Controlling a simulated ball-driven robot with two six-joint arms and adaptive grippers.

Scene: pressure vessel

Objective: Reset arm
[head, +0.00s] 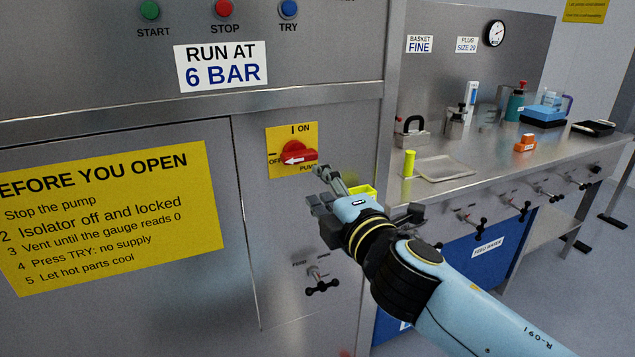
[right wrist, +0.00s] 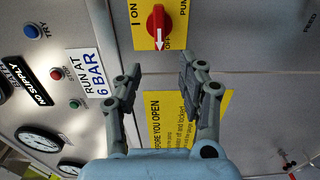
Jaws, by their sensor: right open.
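My right gripper (head: 325,188) is open and empty in front of the panel, just below and right of the red isolator switch (head: 297,154). The right wrist view shows its two fingers (right wrist: 160,78) spread apart, with the red switch (right wrist: 158,25) beyond the fingertips and apart from them. The white arrow on the switch points to OFF. My right arm comes in from the lower right. My left gripper is in neither view.
The steel panel carries a yellow "BEFORE YOU OPEN" sign (head: 110,218), a "6 BAR" label (head: 221,66) and push buttons above. A small black valve handle (head: 320,286) sits below the gripper. At right, a steel bench (head: 470,160) holds a yellow cylinder (head: 409,163) and other items.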

